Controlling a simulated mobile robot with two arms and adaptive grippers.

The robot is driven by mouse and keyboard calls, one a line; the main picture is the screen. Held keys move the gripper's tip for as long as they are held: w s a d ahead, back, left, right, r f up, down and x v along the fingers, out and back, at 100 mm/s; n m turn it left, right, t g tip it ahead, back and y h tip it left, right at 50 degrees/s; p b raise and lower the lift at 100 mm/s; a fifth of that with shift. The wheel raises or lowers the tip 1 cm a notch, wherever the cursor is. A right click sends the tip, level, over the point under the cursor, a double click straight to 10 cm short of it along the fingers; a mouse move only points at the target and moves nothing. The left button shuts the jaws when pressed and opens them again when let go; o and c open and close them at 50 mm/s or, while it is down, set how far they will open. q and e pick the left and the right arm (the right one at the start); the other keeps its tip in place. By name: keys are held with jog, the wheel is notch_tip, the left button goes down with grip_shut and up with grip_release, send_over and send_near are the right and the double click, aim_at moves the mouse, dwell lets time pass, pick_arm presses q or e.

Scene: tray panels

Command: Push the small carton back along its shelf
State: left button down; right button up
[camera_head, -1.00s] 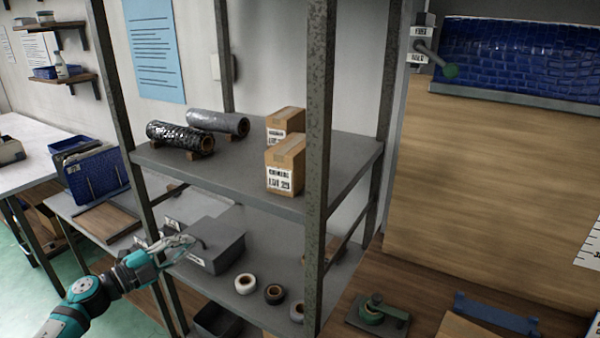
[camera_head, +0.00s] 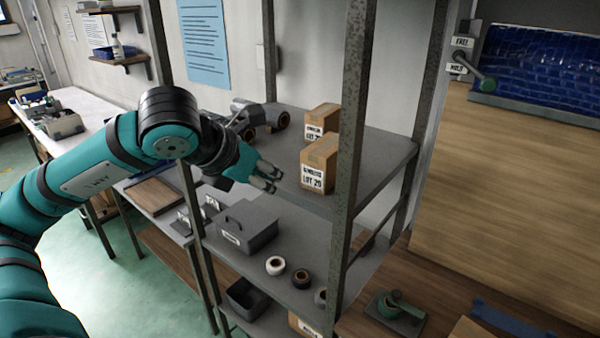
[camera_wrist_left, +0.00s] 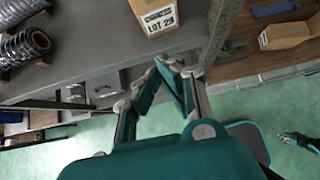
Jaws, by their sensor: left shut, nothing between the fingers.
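The small carton (camera_head: 318,165), brown with a "LOT 29" label, stands upright at the front edge of the upper shelf (camera_head: 282,160). A second brown carton (camera_head: 323,122) stands behind it. My left gripper (camera_head: 272,178) is shut and empty, in front of the shelf edge and left of the front carton, with a gap between them. In the left wrist view the gripper (camera_wrist_left: 172,65) points toward the shelf, just below the labelled carton (camera_wrist_left: 158,14).
Dark rolls (camera_head: 262,115) lie on the upper shelf to the left, partly behind my arm. A rack post (camera_head: 353,130) rises just right of the cartons. The lower shelf holds a grey box (camera_head: 248,228) and several tape rolls (camera_head: 276,265).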

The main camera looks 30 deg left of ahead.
aim_at(307, 185)
pick_arm(q)
jog(key=w+f+p, duration=0.1)
jog(key=w, duration=0.1)
jog(key=w+f+p, duration=0.1)
jog(key=w+p, duration=0.1)
jog(key=w+f+p, duration=0.1)
jog(key=w, duration=0.2)
jog(key=shift+d+f+p, duration=0.1)
jog(key=shift+d+p, duration=0.2)
jog(key=shift+p, duration=0.1)
jog(key=shift+w+d+f, duration=0.1)
jog(key=shift+w+f, duration=0.05)
jog(key=shift+w, duration=0.15)
